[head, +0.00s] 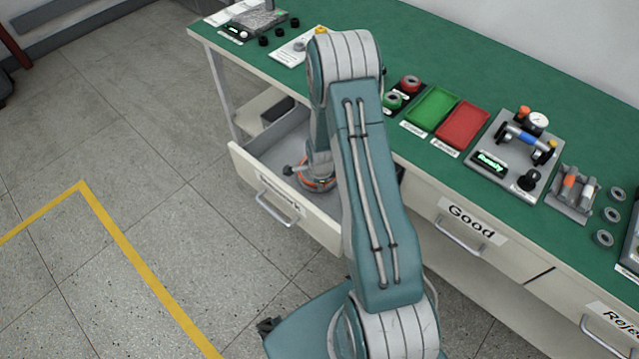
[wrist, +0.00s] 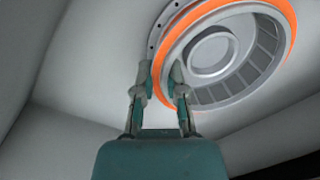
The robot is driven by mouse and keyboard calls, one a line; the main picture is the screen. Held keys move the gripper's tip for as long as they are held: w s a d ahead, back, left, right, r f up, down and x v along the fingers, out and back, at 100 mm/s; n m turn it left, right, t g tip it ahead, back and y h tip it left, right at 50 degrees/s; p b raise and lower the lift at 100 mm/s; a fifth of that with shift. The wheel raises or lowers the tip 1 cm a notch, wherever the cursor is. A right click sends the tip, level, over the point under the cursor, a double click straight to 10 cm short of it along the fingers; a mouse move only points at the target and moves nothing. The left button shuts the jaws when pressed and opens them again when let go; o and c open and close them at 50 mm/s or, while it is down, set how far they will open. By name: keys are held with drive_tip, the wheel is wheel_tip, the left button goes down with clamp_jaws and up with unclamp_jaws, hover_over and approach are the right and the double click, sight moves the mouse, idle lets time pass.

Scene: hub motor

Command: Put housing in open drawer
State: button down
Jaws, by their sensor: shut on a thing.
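The housing (wrist: 206,52) is a round grey metal part with an orange ring. In the wrist view it fills the upper right, and my gripper (wrist: 165,75) is shut on its rim at the near left side. In the head view the housing (head: 318,184) shows low inside the open drawer (head: 250,166), partly hidden by my arm. My gripper is mostly hidden by the arm there. The drawer is pulled out from the bench's left part, with grey walls inside. I cannot tell whether the housing touches the drawer floor.
The green bench top (head: 480,60) holds a green tray (head: 432,108), a red tray (head: 462,125) and a gauge fixture (head: 515,150). A drawer labelled Good (head: 470,228) is shut at the right. Open floor (head: 130,150) lies left of the drawer.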

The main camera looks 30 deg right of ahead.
drive_tip(key=c, duration=0.7)
unclamp_jaws()
drive_tip(key=shift+f, duration=0.1)
drive_tip(key=s+a+r+n+t, duration=0.1)
drive_tip(key=s+a+r+n, duration=0.15)
drive_tip(key=r, duration=0.85)
drive_tip(key=s+a+r+n, duration=0.2)
drive_tip(key=r+n, duration=0.2)
drive_tip(key=r, duration=0.6)
drive_tip(key=s+a+r+n+t, duration=0.1)
drive_tip(key=s+a+r+n, duration=0.15)
drive_tip(key=r, duration=0.85)
drive_tip(key=s+a+r+n+t, duration=0.1)
drive_tip(key=s+a+r+n, duration=0.2)
drive_tip(key=s+r+n, duration=0.2)
drive_tip(key=s+a+r+n+t, duration=0.1)
drive_tip(key=s+a+r+n, duration=0.2)
drive_tip(key=s+r+n, duration=0.3)
drive_tip(key=shift+s+a+r+n, duration=0.2)
drive_tip(key=shift+s+n, duration=1)
drive_tip(key=shift+s, duration=0.85)
